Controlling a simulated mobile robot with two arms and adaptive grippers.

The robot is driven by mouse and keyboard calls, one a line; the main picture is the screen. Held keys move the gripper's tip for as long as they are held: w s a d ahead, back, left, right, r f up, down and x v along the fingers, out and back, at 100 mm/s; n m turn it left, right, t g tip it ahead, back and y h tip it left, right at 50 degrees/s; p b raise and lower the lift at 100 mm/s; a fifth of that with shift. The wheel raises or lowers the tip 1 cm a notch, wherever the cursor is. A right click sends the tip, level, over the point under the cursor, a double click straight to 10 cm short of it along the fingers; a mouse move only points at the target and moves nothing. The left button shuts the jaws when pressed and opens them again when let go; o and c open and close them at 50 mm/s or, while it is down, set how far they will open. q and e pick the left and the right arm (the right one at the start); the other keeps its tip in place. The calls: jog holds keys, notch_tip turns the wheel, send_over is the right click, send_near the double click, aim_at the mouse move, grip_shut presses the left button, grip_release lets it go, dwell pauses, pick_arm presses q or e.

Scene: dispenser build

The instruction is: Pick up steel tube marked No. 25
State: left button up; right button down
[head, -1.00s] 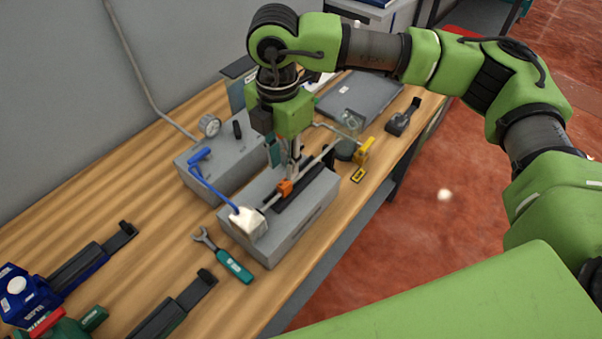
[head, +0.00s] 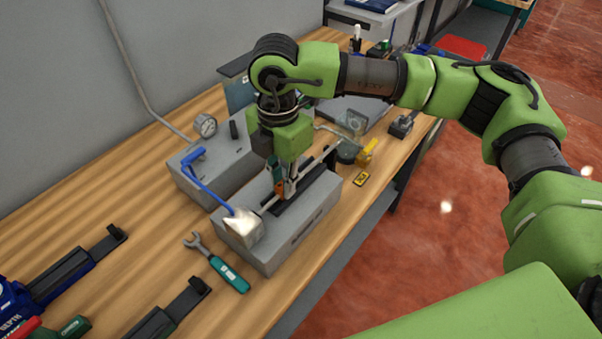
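A thin pale steel tube (head: 325,157) lies along the top of a grey fixture block (head: 299,234), running from a white block at the front left to the back right. I cannot read a number on it. My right gripper (head: 284,188) points straight down over the middle of the tube, its fingertips at or very close to it. My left gripper is not in view.
A grey box with a gauge (head: 205,126) and blue hose (head: 210,189) stands left of the fixture. A teal-handled wrench (head: 229,274) lies in front. A small yellow-black tag (head: 361,179) and a yellow tool (head: 366,153) lie right, near the table edge.

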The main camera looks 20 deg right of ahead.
jog(key=shift+r+p, duration=1.45)
jog(key=shift+r, duration=2.1)
